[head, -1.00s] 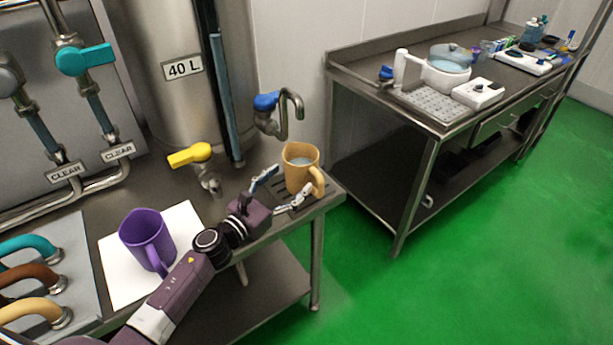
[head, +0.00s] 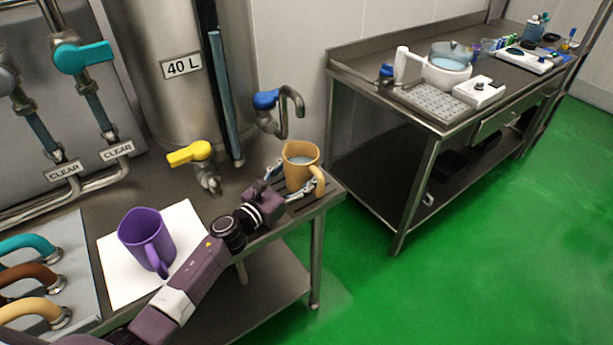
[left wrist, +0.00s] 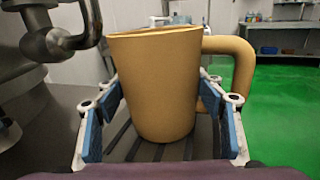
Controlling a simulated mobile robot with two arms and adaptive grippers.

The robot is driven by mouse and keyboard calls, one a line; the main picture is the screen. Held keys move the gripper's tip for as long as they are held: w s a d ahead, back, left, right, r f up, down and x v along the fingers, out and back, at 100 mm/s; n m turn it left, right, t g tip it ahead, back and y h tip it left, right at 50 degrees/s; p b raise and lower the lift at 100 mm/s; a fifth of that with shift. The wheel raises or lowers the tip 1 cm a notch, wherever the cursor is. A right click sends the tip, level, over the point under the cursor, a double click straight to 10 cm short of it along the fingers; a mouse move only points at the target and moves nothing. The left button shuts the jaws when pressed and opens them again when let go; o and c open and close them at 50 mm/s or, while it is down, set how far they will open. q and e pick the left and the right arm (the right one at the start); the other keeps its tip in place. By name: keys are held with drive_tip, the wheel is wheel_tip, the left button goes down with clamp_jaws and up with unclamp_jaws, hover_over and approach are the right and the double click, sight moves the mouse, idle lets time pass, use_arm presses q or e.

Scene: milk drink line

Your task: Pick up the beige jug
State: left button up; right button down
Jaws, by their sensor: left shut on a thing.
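The beige jug (head: 300,169) stands upright on a slatted drain grate at the right end of the near steel table, under the blue-handled tap. Clear liquid shows inside it. My left gripper (head: 288,187) is around the jug's body, its fingers one on each side. In the left wrist view the jug (left wrist: 158,85) fills the middle between the blue-padded fingers of the gripper (left wrist: 160,125), with its handle to the right. The gripper is shut on the jug. My right gripper is not in view.
A purple jug (head: 147,240) stands on a white sheet (head: 188,219) to the left. The blue-handled tap (head: 268,101) hangs close behind the beige jug, and a yellow-handled tap (head: 190,153) is left of it. A second steel table (head: 350,60) stands right, across green floor.

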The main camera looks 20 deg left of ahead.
use_arm(q)
drive_tip(key=shift+c, duration=1.2)
drive_tip(key=shift+w+r, duration=0.1)
drive_tip(key=shift+r, duration=0.05)
drive_tip(key=shift+c, duration=0.3)
